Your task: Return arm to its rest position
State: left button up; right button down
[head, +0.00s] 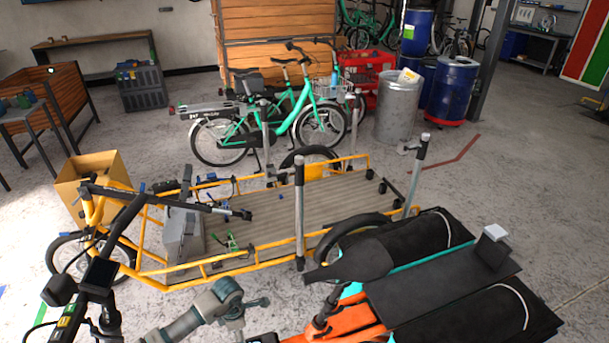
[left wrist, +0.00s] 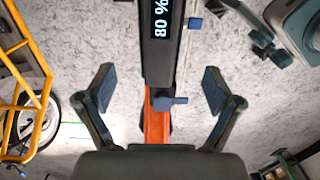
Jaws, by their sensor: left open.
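In the left wrist view my left gripper (left wrist: 158,88) is open, its two fingers spread apart. Between and beyond them is a black bar with an "80 %" display (left wrist: 161,22); an orange part (left wrist: 157,124) shows below it. I see no object held in the fingers. A grey-green jointed arm link (head: 215,305) of mine shows at the bottom of the head view, between the yellow cargo bike and the orange bike.
A yellow cargo bike (head: 225,262) with a slatted deck lies ahead, metal posts standing around it. An orange and black cargo bike (head: 345,325) fills the lower right. A dark handlebar (head: 100,275) stands at lower left. Open concrete floor lies to the right.

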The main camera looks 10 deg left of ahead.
pick_arm(q)
jog(key=d+r+n+t+h+p, duration=0.3)
jog(key=d+n+t+h, duration=0.4)
jog(key=d+n+h, duration=1.1)
jog(key=s+a+f+n+t+y+p, duration=0.1)
jog(key=s+a+f+n+t+y, duration=0.2)
jog(key=f+n+y, duration=0.55)
jog(key=s+a+f+n+t+y+p, duration=0.1)
jog(key=a+f+n+t+y+p, duration=0.1)
jog(key=a+f+n+y, duration=0.45)
jog(key=s+f+n+g+y, duration=0.1)
jog(key=s+f+n+g, duration=0.2)
jog(key=s, duration=0.6)
jog(key=s+f+n+g+y, duration=0.1)
jog(key=s+f+n+g, duration=0.3)
jog(key=s+f, duration=0.3)
jog(key=s+f+n+g+p, duration=0.1)
jog(key=s+f+n+g, duration=0.2)
jog(key=s, duration=0.9)
notch_tip(320, 180, down, 2)
jog(key=n, duration=0.2)
jog(key=shift+s+d+n+y, duration=0.25)
jog(key=shift+s+n+y, duration=0.05)
jog(key=shift+s+y, duration=0.1)
pick_arm(e)
jog(key=s+f, duration=0.3)
jog(key=f, duration=0.5)
jog(key=shift+s+d, duration=0.3)
pick_arm(q)
jog(key=shift+w, duration=0.1)
